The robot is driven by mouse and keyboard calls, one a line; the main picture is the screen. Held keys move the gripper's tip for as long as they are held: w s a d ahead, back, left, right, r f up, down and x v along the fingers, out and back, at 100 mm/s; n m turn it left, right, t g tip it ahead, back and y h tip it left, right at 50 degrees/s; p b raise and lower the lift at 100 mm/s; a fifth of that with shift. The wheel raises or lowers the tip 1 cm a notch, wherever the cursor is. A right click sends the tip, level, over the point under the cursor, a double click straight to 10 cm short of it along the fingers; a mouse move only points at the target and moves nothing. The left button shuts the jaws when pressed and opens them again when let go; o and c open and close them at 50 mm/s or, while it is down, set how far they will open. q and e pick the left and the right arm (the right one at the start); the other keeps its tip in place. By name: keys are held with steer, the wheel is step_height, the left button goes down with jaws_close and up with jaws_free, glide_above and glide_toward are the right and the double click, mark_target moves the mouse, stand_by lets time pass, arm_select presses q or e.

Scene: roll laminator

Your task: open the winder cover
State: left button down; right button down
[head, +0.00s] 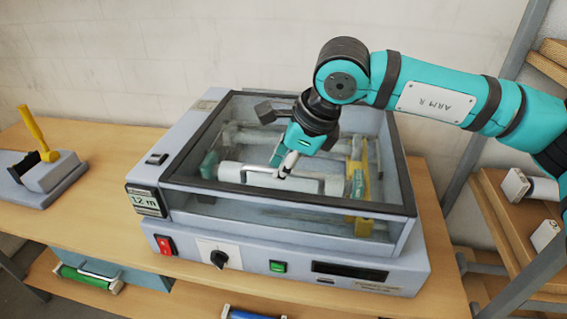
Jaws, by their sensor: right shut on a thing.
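The winder cover (350,204) is a clear panel in a dark frame on top of the grey laminator (150,190). It looks closed, lying level over the winder bay. Through the clear panel I see a pale roller (232,171) and a yellow bracket (357,170). My left gripper is not in view.
A red switch (165,245), a black knob (219,259) and a green button (277,266) sit on the front panel. A grey device with a yellow lever (33,130) stands at left. Shelves (500,215) stand at right. Bare wooden table (95,215) shows between the devices.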

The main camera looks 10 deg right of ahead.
steer(key=shift+r, duration=0.1)
steer(key=w+d+r+p, duration=0.1)
steer(key=w+r+p, duration=0.2)
steer(key=r, duration=0.4)
steer(key=w+d+r+p, duration=0.1)
steer(key=w+r+p, duration=0.2)
steer(key=r+p, duration=0.3)
steer(key=w+d+r+g+p, duration=0.1)
steer(key=w+r+p, duration=0.3)
steer(key=r, duration=0.6)
steer(key=shift+d+p, duration=0.25)
steer(key=shift+p, duration=0.15)
steer(key=shift+w, duration=0.1)
